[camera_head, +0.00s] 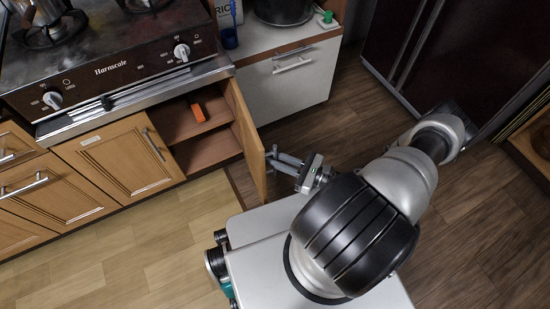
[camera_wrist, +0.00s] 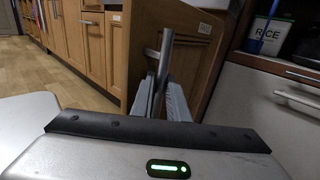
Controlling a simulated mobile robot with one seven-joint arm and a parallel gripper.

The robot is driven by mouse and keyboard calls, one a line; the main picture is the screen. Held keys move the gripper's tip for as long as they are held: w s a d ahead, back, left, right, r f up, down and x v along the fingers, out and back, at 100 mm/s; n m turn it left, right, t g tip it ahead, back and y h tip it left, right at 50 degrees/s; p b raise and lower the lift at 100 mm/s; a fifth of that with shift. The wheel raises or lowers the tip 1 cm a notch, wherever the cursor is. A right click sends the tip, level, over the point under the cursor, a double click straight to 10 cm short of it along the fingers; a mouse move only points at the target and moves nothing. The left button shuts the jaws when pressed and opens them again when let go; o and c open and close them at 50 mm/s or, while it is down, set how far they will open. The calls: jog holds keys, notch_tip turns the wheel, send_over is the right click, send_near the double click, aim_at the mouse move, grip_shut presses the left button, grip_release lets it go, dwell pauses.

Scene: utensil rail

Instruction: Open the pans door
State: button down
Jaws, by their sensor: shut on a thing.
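A wooden cabinet door (camera_head: 246,138) under the stove stands swung wide open, its edge toward the head camera. A small label (camera_wrist: 205,28) near its top in the wrist view is too small to read. The opening shows a shelf with an orange box (camera_head: 198,112). My gripper (camera_head: 273,158) is at the door's outer face. In the wrist view its fingers (camera_wrist: 164,95) are closed around the upright metal bar handle (camera_wrist: 166,50). The lower part of the handle is hidden between the fingers.
A closed labelled door (camera_head: 120,160) and drawers are left of the opening. The stove (camera_head: 110,65) is above. Wooden floor (camera_head: 165,240) in front is clear.

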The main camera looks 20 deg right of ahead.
jog(key=shift+w, duration=0.2)
jog(key=c, duration=2)
grip_release()
jog(key=shift+s, duration=0.2)
jog(key=p+v, duration=0.1)
jog(key=v, duration=1.6)
jog(key=shift+s, duration=0.25)
jog(key=shift+r, duration=0.1)
